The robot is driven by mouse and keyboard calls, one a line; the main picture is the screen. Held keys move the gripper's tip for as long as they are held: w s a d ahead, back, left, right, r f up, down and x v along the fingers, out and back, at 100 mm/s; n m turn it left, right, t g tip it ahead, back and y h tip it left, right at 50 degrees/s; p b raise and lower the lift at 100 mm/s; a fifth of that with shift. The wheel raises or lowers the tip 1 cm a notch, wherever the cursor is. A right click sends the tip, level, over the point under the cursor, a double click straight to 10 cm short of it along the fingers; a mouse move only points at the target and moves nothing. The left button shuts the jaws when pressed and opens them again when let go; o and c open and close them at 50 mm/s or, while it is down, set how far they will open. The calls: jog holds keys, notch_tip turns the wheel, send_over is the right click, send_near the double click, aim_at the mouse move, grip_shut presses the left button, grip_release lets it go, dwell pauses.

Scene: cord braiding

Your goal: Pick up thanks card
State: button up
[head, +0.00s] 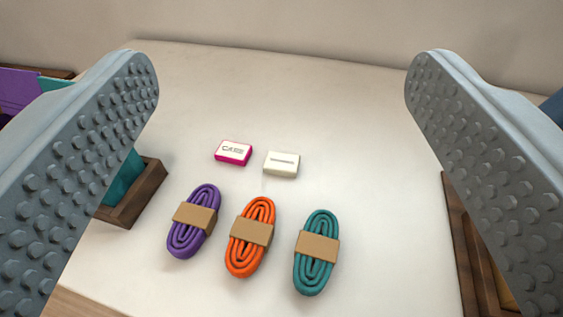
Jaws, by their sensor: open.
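Two small thick cards lie flat on the white table (330,110), ahead of three cord bundles. The left one is a pink card (233,153) with a white label whose letters look like "CARE" or similar. The right one is a cream card (281,163) with a dark line of print too small to read. I cannot tell from the print which is the thanks card. My gripper (282,78) is open and empty, its two studded grey fingers wide apart at the left and right of the picture. Both cards show between the fingers, with nothing touching them.
A purple cord bundle (194,222), an orange one (250,237) and a teal one (317,252), each with a tan band, lie nearer. A wooden tray (147,193) is at left, partly hidden, and another wooden holder (462,225) at right. The table behind the cards is clear.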

jog(key=shift+o, duration=0.4)
jog(key=m+g, duration=0.2)
jog(key=g, duration=1.5)
send_over(282, 163)
notch_tip(282, 163, down, 11)
notch_tip(282, 163, down, 11)
jog(key=shift+s+f, duration=0.1)
jog(key=shift+f, duration=3.25)
jog(key=c, duration=1.1)
